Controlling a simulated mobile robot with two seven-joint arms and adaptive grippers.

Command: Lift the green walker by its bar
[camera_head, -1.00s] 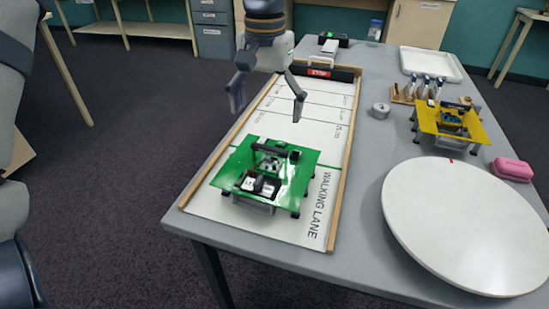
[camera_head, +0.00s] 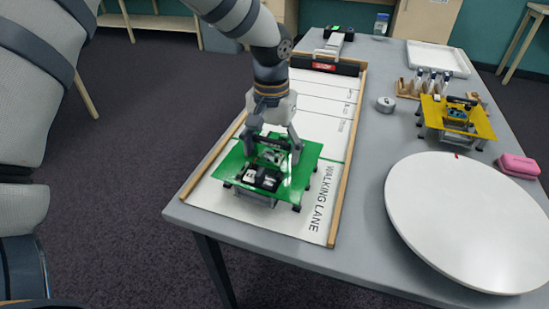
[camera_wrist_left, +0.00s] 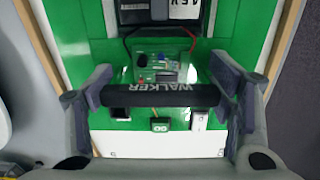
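The green walker (camera_head: 300,172) stands on the near end of the white walking lane (camera_head: 318,228). Its black bar (camera_wrist_left: 150,97), printed "WALKER", runs across the middle of the left wrist view. My left gripper (camera_head: 272,153) is over the walker, pointing down, with its fingers spread wide. In the left wrist view one finger of this gripper (camera_wrist_left: 160,92) is at each end of the bar. Whether the pads touch the bar ends is unclear. In the head view the gripper partly hides the bar. My right gripper is not in view.
A yellow walker (camera_head: 480,127) stands on the grey table (camera_head: 372,190) to the right. A large white disc (camera_head: 465,225) and a pink block (camera_head: 518,166) lie near it. A STOP barrier (camera_head: 325,67) closes the lane's far end. The lane behind the green walker is clear.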

